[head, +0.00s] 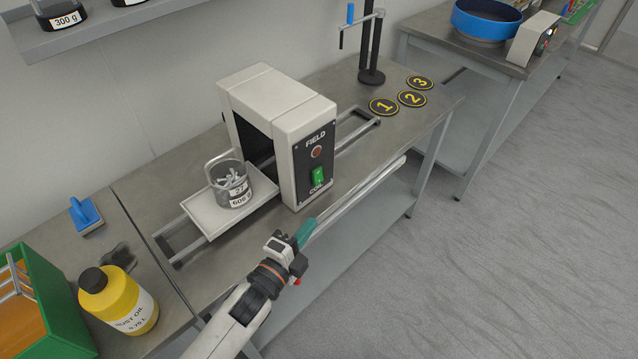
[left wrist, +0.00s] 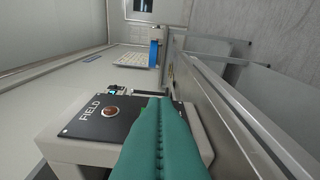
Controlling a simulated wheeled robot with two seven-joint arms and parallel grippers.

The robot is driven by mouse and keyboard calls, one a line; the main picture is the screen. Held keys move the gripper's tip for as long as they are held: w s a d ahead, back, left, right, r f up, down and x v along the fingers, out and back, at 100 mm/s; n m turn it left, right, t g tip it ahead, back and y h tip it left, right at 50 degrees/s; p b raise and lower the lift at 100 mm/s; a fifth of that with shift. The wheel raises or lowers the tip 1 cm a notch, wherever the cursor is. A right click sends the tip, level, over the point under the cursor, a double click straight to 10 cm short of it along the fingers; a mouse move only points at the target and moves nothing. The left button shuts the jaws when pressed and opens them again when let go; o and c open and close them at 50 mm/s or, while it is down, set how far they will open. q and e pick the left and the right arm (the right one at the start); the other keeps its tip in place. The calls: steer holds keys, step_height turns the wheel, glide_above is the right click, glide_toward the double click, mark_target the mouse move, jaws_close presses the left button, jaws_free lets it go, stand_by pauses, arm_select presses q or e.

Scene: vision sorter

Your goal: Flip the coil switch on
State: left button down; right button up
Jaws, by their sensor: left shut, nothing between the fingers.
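The coil switch (head: 318,176) is a green rocker on the dark front panel of a white, arch-shaped coil box (head: 262,92). The word COIL stands below it. A round, reddish-brown lamp (head: 316,152) sits above it under the word FIELD; it also shows in the left wrist view (left wrist: 110,111). My left gripper (head: 305,230) has teal fingers, pressed together and empty, in front of and below the panel, apart from the switch in the head view. My right gripper is out of view.
A rail (head: 355,195) runs along the bench's front edge. A yellow bottle (head: 118,300) stands at lower left. Numbered discs (head: 383,106) lie at the back right.

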arm_select(q)
steer(key=w, duration=0.3)
steer(key=w+d+p, duration=0.1)
steer(key=w, duration=0.3)
steer(key=w+d+p, duration=0.1)
steer(key=w, duration=0.3)
steer(key=shift+f, duration=0.4)
steer(key=shift+w+a+f, duration=0.1)
steer(key=shift+w+a, duration=0.1)
steer(key=shift+a, duration=0.15)
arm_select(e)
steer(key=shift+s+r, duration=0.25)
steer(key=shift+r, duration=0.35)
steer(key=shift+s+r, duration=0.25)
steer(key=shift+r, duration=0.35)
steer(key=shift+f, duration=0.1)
